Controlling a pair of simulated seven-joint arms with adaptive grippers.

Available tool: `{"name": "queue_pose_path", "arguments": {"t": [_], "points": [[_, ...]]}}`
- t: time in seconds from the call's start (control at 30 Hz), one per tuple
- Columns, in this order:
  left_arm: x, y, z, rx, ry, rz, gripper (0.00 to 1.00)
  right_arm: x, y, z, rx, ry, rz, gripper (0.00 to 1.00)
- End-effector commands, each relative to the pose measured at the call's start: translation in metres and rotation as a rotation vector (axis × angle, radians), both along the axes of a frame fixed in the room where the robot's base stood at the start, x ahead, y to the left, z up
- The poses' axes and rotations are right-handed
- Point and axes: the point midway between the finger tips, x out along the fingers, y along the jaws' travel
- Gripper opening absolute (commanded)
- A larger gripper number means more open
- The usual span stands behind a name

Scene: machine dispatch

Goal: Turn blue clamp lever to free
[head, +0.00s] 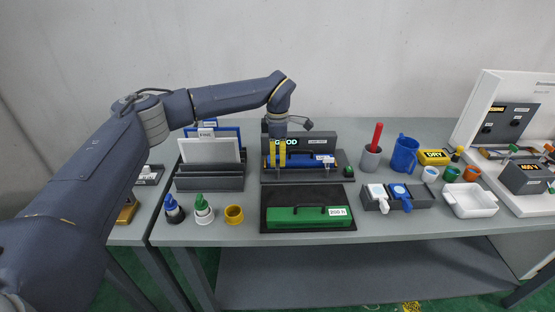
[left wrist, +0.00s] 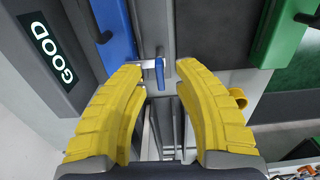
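The small blue clamp lever (left wrist: 160,75) sits on a pale crossbar at the end of the clamp station, in the left wrist view. My left gripper (left wrist: 162,75) is open, with its yellow fingers on either side of the lever. I cannot tell whether either finger touches it. In the head view the left gripper (head: 277,153) points down over the left end of the station with the GOOD display (head: 287,142). A long blue block (head: 310,161) lies in this station. I cannot make out the lever there, near the fingers. My right gripper is not in view.
A green case (head: 295,218) on a black mat lies in front of the station. A grey rack (head: 210,178) stands to the left. A grey cup with a red handle (head: 371,160), a blue mug (head: 404,154) and a white tray (head: 470,200) stand to the right.

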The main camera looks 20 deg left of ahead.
Motion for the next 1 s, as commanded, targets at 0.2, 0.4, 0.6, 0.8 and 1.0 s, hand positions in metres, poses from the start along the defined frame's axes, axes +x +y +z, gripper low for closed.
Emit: {"name": "queue_pose_path", "arguments": {"t": [0.2,0.4,0.6,0.8,1.0], "points": [[0.0002,-0.0002,-0.0088,0.0,-0.001,0.0,0.3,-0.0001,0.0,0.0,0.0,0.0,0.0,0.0],[0.0003,-0.0001,-0.0096,0.0,-0.001,0.0,0.3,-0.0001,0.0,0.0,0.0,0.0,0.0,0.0],[0.0002,-0.0002,-0.0096,0.0,-0.001,0.0,0.23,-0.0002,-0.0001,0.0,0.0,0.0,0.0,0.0],[0.0,-0.0001,-0.0095,0.0,-0.001,0.0,0.0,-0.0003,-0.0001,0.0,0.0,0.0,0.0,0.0],[0.0,-0.0001,-0.0095,0.0,-0.001,0.0,0.0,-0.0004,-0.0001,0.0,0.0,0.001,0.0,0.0]]}}
